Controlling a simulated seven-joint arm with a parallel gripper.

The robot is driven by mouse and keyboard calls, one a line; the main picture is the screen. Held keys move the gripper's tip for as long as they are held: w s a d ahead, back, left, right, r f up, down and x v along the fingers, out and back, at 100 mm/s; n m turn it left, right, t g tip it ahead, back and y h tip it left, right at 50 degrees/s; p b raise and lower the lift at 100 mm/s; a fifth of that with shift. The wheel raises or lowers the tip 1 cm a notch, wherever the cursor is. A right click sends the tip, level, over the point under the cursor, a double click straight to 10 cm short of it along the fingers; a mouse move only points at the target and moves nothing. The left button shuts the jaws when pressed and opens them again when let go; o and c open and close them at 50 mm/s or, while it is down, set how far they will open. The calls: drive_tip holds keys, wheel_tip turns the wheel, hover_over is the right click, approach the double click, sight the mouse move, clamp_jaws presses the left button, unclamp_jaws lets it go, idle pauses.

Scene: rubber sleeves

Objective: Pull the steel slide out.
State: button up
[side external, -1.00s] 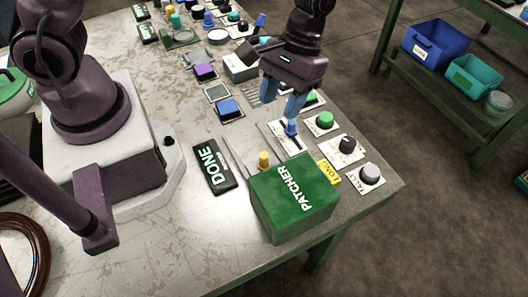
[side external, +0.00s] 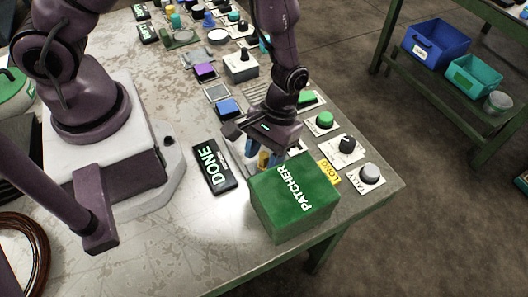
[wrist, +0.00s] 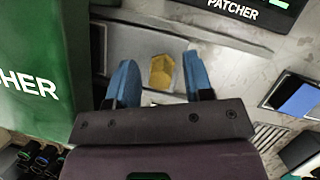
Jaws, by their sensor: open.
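A yellow knob (wrist: 161,72) stands on a light steel slide plate (wrist: 145,45) in the wrist view. The slide's far left end runs towards the green PATCHER box (side external: 295,200); how far it goes there is not clear. My gripper (wrist: 160,80) is open, with one blue finger on each side of the knob and gaps visible between. In the side view my gripper (side external: 265,160) is low beside the box, with the yellow knob (side external: 263,160) showing between its fingers. The arm hides most of the slide there.
The green PATCHER box also fills the left of the wrist view (wrist: 35,70). A black DONE label (side external: 213,167) lies left of the gripper. Behind stand a blue button (side external: 228,107) and a green knob (side external: 325,119). Bare table lies in front of the label.

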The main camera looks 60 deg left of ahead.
clamp_jaws()
drive_tip(key=a, duration=1)
drive_tip(key=shift+a, duration=0.3)
unclamp_jaws()
drive_tip(key=shift+r, duration=0.1)
